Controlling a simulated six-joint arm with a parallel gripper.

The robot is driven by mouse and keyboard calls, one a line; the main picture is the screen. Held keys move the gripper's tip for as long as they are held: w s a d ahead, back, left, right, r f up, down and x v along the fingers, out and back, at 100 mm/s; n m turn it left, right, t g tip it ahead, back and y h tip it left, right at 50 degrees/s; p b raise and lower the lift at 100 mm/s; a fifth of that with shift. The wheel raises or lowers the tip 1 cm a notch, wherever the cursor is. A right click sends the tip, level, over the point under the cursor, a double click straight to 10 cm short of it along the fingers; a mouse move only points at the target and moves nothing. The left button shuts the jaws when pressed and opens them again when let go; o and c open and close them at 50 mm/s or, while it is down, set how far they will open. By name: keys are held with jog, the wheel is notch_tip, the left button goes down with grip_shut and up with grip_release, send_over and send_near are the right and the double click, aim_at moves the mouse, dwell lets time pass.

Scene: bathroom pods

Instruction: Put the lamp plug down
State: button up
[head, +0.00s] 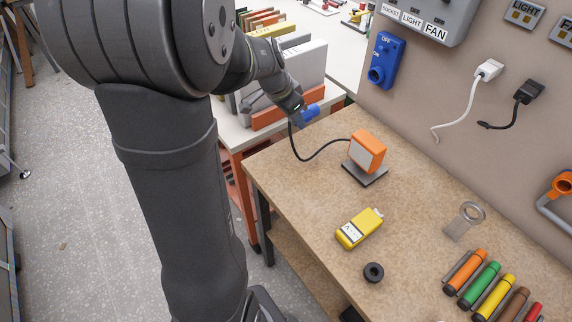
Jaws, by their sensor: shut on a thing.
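The lamp (367,150) has an orange housing with a pale face and stands on a dark base at the back of the brown workbench (300,190). A black cable (322,152) runs from it in a slack loop up to the blue lamp plug (310,113). My gripper (302,114) is shut on the plug, left of the lamp, near the bench's far left corner. The plug looks held above the surface, though its exact height cannot be told. The fingertips are small and partly hidden.
A yellow meter (360,228), a black ring (373,272) and several coloured cylinders (493,297) lie nearer on the bench. The wall panel carries a blue switch box (386,60) and white (488,70) and black (528,91) plugs. Bare bench lies left of the meter.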

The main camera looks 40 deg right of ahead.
send_over(277, 172)
jog(key=a, duration=0.1)
notch_tip(277, 172, down, 2)
jog(key=f, duration=0.5)
jog(key=shift+s+a+f, duration=0.1)
jog(key=shift+a, duration=0.2)
jog(key=shift+f, duration=2.55)
jog(key=shift+f, duration=0.15)
jog(key=o, duration=1.1)
jog(key=shift+a+r, duration=0.1)
jog(key=shift+r, duration=0.5)
jog(key=v, duration=1.1)
jog(key=shift+a, duration=0.1)
